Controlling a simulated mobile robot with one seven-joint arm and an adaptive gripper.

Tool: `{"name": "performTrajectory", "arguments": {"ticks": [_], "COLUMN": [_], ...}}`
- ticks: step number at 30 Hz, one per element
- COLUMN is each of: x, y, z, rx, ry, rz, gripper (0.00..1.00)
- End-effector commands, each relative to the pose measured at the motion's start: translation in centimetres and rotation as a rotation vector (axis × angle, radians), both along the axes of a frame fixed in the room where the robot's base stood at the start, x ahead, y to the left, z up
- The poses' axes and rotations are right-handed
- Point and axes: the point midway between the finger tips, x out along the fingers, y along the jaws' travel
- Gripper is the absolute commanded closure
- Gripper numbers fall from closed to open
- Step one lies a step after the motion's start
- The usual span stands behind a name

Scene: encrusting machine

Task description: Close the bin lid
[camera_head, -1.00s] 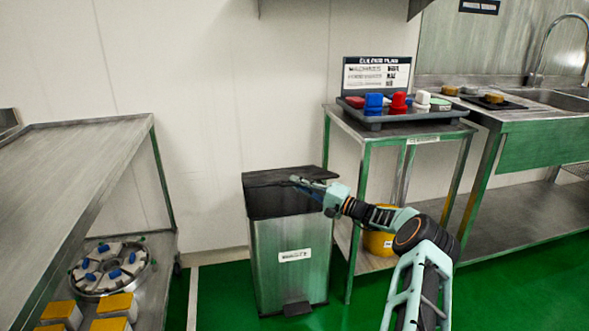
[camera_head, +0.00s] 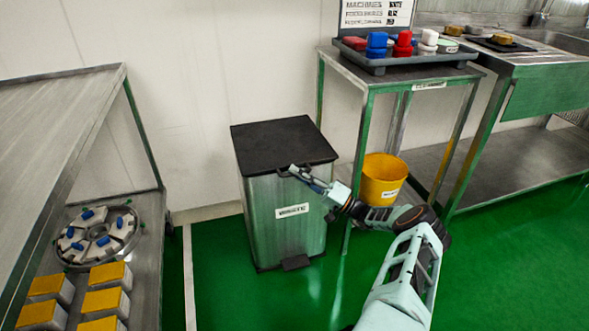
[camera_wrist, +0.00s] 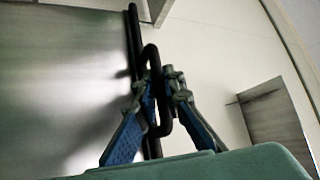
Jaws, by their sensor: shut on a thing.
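The metal bin (camera_head: 265,225) stands on the green floor with its black lid (camera_head: 280,142) lying flat over the top. No gap under the lid shows in the head view. My gripper (camera_head: 294,170) is at the lid's front edge, on the right side. In the wrist view my gripper (camera_wrist: 163,97) has its blue-padded fingers shut on the black lid handle (camera_wrist: 153,60), a looped bar that passes between them. The bin's metal wall (camera_wrist: 65,80) fills the left of the wrist view. The bin's inside is hidden.
A table (camera_head: 385,82) with a tray of coloured items stands right of the bin, with a yellow bucket (camera_head: 381,180) beneath it. A steel shelf unit (camera_head: 75,110) holding yellow-topped boxes is at the left. Green floor in front of the bin is clear.

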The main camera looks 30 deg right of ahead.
Motion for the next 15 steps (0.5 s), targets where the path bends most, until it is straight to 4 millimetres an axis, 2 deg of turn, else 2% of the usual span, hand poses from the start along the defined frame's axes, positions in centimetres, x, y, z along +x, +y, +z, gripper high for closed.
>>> {"name": "performTrajectory", "arguments": {"ticks": [1,9,10,12,15], "x": [-0.27,-0.34,-0.35,-0.34,-0.27], "y": [-0.05,0.02,0.03,0.05,0.06], "z": [-0.67,-1.02,-1.05,-1.09,-0.97], "rx": [-0.003,-0.003,-0.004,-0.004,-0.003], "ry": [0.009,0.016,0.016,0.017,0.015], "rz": [-0.001,0.001,0.002,0.002,0.001], "gripper": [1.00,1.00,0.89,0.83,0.83]}}
